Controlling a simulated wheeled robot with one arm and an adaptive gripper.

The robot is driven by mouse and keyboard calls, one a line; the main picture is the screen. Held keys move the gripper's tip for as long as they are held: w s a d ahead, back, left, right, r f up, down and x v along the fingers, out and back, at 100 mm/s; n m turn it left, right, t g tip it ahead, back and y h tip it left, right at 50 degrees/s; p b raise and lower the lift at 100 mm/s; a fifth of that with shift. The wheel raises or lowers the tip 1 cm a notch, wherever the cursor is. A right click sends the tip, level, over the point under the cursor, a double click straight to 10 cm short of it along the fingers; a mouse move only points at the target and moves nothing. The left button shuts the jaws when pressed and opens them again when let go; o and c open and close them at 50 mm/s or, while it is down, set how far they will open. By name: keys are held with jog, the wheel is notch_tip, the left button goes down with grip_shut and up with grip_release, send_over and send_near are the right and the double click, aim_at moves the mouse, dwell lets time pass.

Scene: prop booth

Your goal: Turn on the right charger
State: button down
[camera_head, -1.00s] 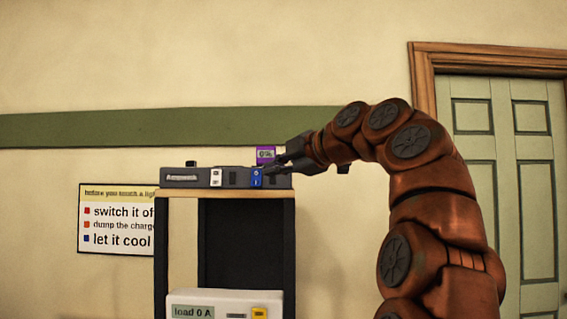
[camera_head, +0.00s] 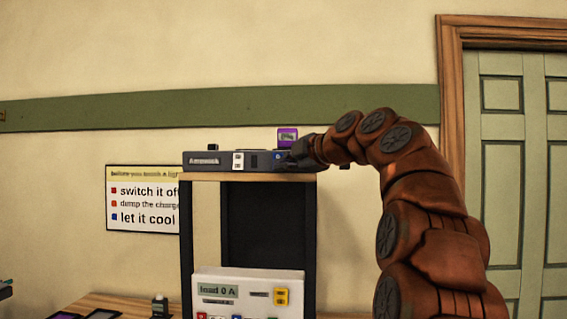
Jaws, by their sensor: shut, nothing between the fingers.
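A long dark charger unit (camera_head: 215,161) sits on top of a wooden-topped stand. Its front carries a white switch (camera_head: 238,161) left of the middle and a blue switch (camera_head: 278,156) towards the right end. A purple battery (camera_head: 288,134) with a small display stands upright at the right part of the unit; its reading is too blurred to tell. My gripper (camera_head: 290,156) is shut and empty at the unit's right end, close beside the blue switch and partly covering it. I cannot tell whether it touches the switch, or which way the switch is set.
A white load box (camera_head: 232,284) reading "load 0 A" stands below, inside the stand (camera_head: 188,235). A wooden bench (camera_head: 100,302) with small items lies at lower left. A sign (camera_head: 142,200) hangs on the wall; a green door (camera_head: 510,180) is at right.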

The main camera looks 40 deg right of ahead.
jog(key=shift+w+d+r+b, duration=0.1)
jog(key=shift+w+r+b, duration=0.2)
jog(key=shift+b, duration=0.55)
jog(key=shift+d+n+t+b, duration=0.15)
jog(key=shift+n+t+b, duration=0.15)
jog(key=shift+b, duration=0.5)
jog(key=shift+b, duration=0.35)
jog(key=shift+d+f+b, duration=0.15)
jog(key=shift+f+b, duration=0.45)
jog(key=shift+b, duration=0.2)
